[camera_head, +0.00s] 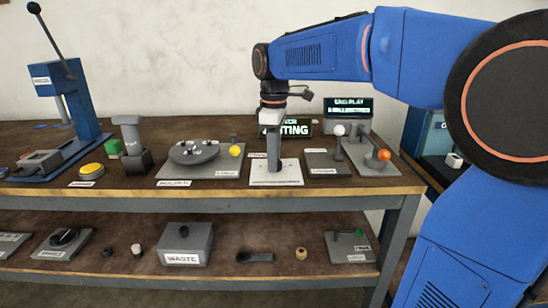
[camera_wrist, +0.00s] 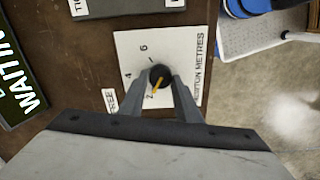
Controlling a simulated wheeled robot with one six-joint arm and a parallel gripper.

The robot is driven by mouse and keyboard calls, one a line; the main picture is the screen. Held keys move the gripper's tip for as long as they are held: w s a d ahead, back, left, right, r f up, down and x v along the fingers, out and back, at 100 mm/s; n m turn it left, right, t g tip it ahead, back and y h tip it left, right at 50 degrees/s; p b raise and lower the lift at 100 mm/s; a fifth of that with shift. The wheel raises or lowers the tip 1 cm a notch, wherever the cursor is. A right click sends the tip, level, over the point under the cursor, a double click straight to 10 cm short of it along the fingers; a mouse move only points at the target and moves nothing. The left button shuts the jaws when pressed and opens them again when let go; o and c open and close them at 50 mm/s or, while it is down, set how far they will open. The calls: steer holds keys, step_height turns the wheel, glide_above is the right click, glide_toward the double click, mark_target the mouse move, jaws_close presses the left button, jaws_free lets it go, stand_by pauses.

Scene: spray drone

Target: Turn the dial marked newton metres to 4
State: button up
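The newton metres dial is a black knob (camera_wrist: 161,76) with an orange pointer, on a white plate (camera_head: 288,177) lettered NEWTON METRES. In the wrist view the figures 2, 4 and 6 run around the knob's left side, and the pointer aims down-left, close to the 2. My gripper (camera_wrist: 162,82) reaches down over the plate with one finger on each side of the knob. The fingers stand apart; I cannot tell whether they touch the knob. In the head view my gripper (camera_head: 273,170) hides the knob.
To the right stand a grey plate with a white-knobbed lever (camera_head: 339,131) and one with an orange ball (camera_head: 384,155). To the left is a round grey disc (camera_head: 194,152) with a yellow ball (camera_head: 235,151) near it. A WAITING sign (camera_head: 298,128) stands behind.

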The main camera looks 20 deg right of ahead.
steer(key=c, duration=0.5)
steer(key=shift+m, duration=0.3)
steer(key=m, duration=0.5)
steer(key=shift+w+d+m, duration=0.1)
steer(key=shift+m, duration=0.2)
steer(key=m, duration=0.5)
steer(key=shift+d, duration=0.1)
steer(key=shift+m, duration=0.4)
steer(key=o, duration=1)
steer(key=shift+o, duration=0.2)
steer(key=shift+r, duration=0.1)
